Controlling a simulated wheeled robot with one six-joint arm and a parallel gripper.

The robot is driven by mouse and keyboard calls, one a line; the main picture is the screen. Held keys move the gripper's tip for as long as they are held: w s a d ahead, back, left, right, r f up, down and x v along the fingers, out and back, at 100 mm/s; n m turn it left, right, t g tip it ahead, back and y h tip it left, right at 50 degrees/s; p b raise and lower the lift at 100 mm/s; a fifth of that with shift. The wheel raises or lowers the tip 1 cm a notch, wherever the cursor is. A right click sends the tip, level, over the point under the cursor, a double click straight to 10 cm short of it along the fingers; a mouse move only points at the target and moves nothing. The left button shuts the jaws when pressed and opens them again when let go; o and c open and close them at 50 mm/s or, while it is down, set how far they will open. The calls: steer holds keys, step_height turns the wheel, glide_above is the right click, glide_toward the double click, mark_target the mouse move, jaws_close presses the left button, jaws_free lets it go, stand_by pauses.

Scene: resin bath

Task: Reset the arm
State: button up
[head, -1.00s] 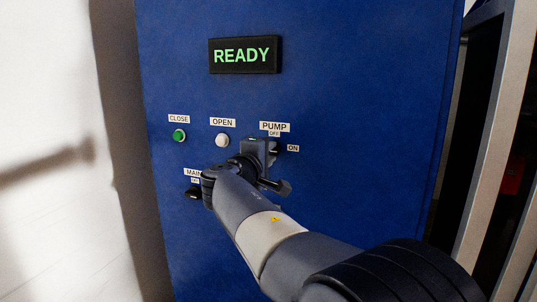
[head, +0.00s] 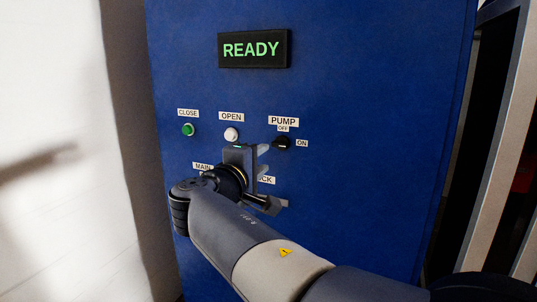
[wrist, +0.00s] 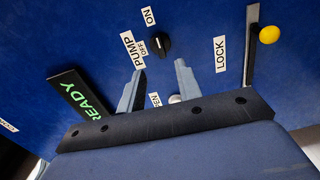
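My gripper (head: 264,160) is in front of the blue control panel, just below and left of the black PUMP knob (head: 282,143). In the wrist view its two fingers are spread with nothing between the tips, so the gripper (wrist: 160,70) is open and empty. The PUMP knob also shows in the wrist view (wrist: 159,44), just beyond the fingers and apart from them. The knob has OFF and ON labels. My forearm and gripper hide most of the MAIN and LOCK area in the head view.
The panel (head: 380,120) carries a lit READY display (head: 254,49), a green CLOSE button (head: 188,130) and a white OPEN button (head: 232,134). A yellow-knobbed lever (wrist: 268,35) stands by the LOCK label in the wrist view. A pale wall (head: 50,90) is at left.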

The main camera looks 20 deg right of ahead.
mark_target(280, 146)
steer(key=shift+s+a, duration=0.45)
steer(key=x, duration=1.1)
steer(key=shift+s, duration=0.1)
steer(key=shift+a, duration=0.1)
